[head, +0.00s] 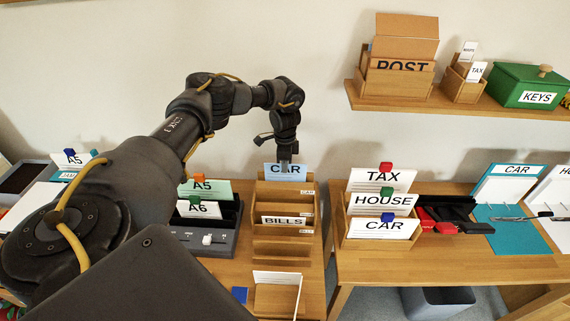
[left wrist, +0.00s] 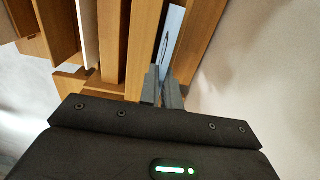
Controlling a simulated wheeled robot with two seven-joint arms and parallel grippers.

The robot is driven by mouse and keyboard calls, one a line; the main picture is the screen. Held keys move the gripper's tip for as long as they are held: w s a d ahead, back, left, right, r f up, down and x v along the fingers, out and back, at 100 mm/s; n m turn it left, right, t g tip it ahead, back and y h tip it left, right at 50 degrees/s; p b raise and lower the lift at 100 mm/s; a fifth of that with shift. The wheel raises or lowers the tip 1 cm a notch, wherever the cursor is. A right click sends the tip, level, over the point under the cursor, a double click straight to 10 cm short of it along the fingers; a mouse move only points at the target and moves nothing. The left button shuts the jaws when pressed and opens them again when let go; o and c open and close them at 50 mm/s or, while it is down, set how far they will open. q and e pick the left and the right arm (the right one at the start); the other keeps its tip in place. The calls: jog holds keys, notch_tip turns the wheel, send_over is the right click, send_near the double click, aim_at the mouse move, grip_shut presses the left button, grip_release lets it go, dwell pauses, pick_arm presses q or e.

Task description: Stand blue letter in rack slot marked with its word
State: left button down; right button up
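The light blue letter (head: 285,172), printed CAR, stands upright at the rearmost slot of the wooden letter rack (head: 284,249). A small label by that slot reads CAR (head: 308,192). My left gripper (head: 286,158) is over the letter's top edge. In the left wrist view the fingers (left wrist: 160,86) are close together with the edge of the blue letter (left wrist: 172,38) between them, and the letter runs down between wooden dividers. The letter's lower part is hidden by the rack. A white letter printed BILLS (head: 287,221) stands in a slot further forward. My right gripper is not in view.
A second wooden holder with TAX, HOUSE and CAR cards (head: 386,227) stands on the right desk. A grey device with A5 and A6 cards (head: 205,240) is left of the rack. A shelf (head: 430,106) hangs above right. The wall is close behind the rack.

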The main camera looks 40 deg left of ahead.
pick_arm(q)
jog(key=shift+f+b, duration=0.5)
jog(key=shift+f, duration=0.45)
jog(key=c, duration=1.5)
grip_release()
jog(key=shift+c, duration=0.2)
jog(key=shift+o, duration=0.4)
jog(key=o, duration=0.4)
notch_tip(320, 180, up, 8)
jog(key=p, duration=0.7)
jog(key=shift+p, duration=0.35)
